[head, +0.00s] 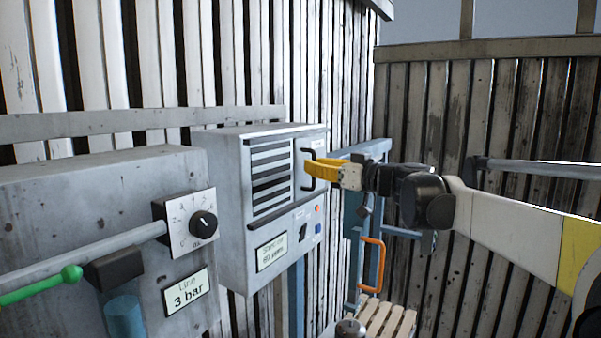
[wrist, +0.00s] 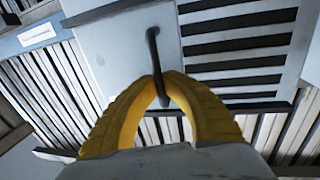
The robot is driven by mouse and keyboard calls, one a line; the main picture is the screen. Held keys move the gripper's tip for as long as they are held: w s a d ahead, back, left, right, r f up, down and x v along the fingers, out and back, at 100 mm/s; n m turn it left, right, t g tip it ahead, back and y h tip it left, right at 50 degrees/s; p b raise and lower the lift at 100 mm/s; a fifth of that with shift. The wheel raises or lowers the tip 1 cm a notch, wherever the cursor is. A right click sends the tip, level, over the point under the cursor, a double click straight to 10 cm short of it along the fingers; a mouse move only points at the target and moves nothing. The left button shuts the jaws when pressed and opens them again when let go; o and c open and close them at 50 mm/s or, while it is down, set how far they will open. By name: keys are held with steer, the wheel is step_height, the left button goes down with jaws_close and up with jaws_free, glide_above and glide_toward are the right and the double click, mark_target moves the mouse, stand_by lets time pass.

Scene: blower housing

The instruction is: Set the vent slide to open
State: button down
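The vent slide is on the front of a grey wall box (head: 228,220). Its slatted grille (head: 270,180) shows light slats with dark gaps between them; it also shows in the wrist view (wrist: 235,45). A black bar handle (head: 313,184) stands upright at the grille's right side; in the wrist view the handle (wrist: 152,45) runs between the yellow fingers. My gripper (head: 307,168) has its fingertips closed together around this bar, one finger on each side. The fingertips in the wrist view (wrist: 163,80) hide part of the bar.
Below the grille are a labelled plate (head: 271,252), a black switch and small coloured buttons. At left stands a larger grey box with a dial (head: 203,225), a "3 bar" label and a green-handled lever (head: 72,274). An orange handle (head: 372,265) is below my arm.

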steer(key=shift+w+d, duration=0.2)
steer(key=c, duration=1.8)
jaws_free()
steer(key=o, duration=0.3)
steer(key=shift+w+d, duration=0.15)
steer(key=shift+d, duration=0.1)
steer(key=shift+a, duration=0.1)
steer(key=v, duration=1.2)
